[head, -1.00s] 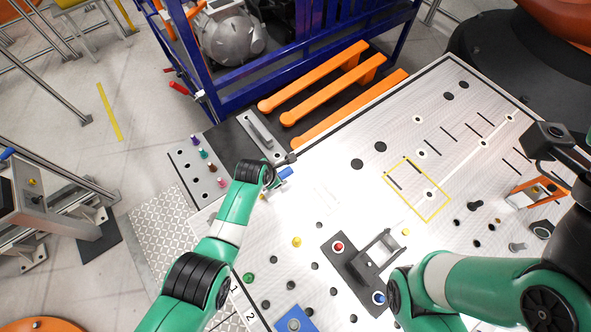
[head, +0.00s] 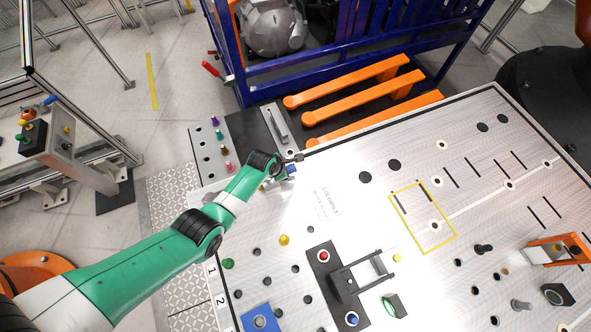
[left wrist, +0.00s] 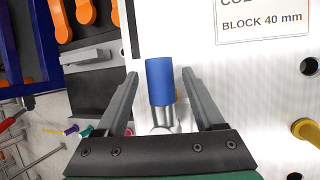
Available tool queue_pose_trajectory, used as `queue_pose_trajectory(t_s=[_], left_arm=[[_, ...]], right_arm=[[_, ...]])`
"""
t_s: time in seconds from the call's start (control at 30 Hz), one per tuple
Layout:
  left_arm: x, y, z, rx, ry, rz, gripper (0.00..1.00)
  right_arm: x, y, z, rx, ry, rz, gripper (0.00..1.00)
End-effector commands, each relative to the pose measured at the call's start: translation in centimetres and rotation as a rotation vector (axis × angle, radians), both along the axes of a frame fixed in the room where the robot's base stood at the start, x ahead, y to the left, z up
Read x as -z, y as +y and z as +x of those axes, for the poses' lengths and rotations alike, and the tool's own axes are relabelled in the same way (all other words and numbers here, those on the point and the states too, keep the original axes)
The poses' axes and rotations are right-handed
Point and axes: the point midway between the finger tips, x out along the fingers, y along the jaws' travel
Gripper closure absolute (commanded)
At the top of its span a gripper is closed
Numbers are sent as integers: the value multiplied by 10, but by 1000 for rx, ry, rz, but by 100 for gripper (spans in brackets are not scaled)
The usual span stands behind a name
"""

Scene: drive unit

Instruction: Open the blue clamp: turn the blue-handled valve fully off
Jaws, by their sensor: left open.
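The blue valve handle (left wrist: 160,82) is a blue cylinder on a metal stem. In the left wrist view it stands between the two grey fingers of my left gripper (left wrist: 159,77), with a gap on both sides. My left gripper is open and does not visibly touch the handle. In the head view the blue handle (head: 291,168) shows small near the table's far left edge, by my left gripper (head: 284,174). The valve body and clamp are mostly hidden by the gripper. My right gripper is not in view.
A dark plate with a red button (head: 324,256) and grey bracket stands front centre. Orange bars (head: 355,95) lie beyond the table. A printed label (left wrist: 262,18) is right of the handle.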

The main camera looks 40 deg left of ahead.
Motion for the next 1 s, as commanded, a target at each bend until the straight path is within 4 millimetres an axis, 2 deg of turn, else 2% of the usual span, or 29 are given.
queue_pose_trajectory(t_s=[0.17, 0.53, 1.0], left_arm=[[-1, 0, 0, 0, 0, 0, 32], [-1, 0, 1, 1, -1, 0, 98], [-1, -1, 1, 1, -1, 0, 100]], right_arm=[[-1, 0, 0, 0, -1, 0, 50], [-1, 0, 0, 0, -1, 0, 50], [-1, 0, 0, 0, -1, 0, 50]])
